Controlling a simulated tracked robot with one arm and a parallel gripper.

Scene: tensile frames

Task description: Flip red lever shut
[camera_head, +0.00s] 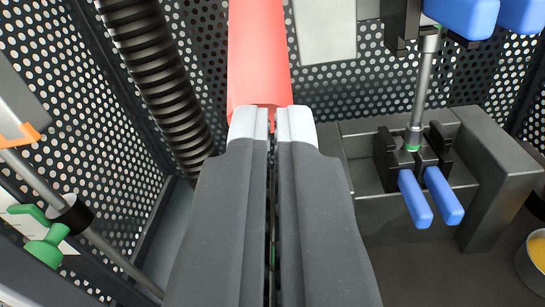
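The red lever (257,50) is a broad red bar at the top centre. It runs down from the top edge of the picture to my fingertips. My gripper (272,122) points up the picture from the bottom centre, its grey fingers with pale tips side by side. Only a narrow slit shows between them, with a little red at its top. The tips overlap the lever's lower end. I cannot tell whether they touch it. The fingers hide what lies below that end.
A black corrugated hose (160,75) runs down left of the lever. Blue levers (415,199) sit on a dark grey frame with a metal rod (425,80) at right. A green knob (47,240) is at lower left. Perforated walls (65,70) close in the space. A yellow-topped cup (535,255) stands at lower right.

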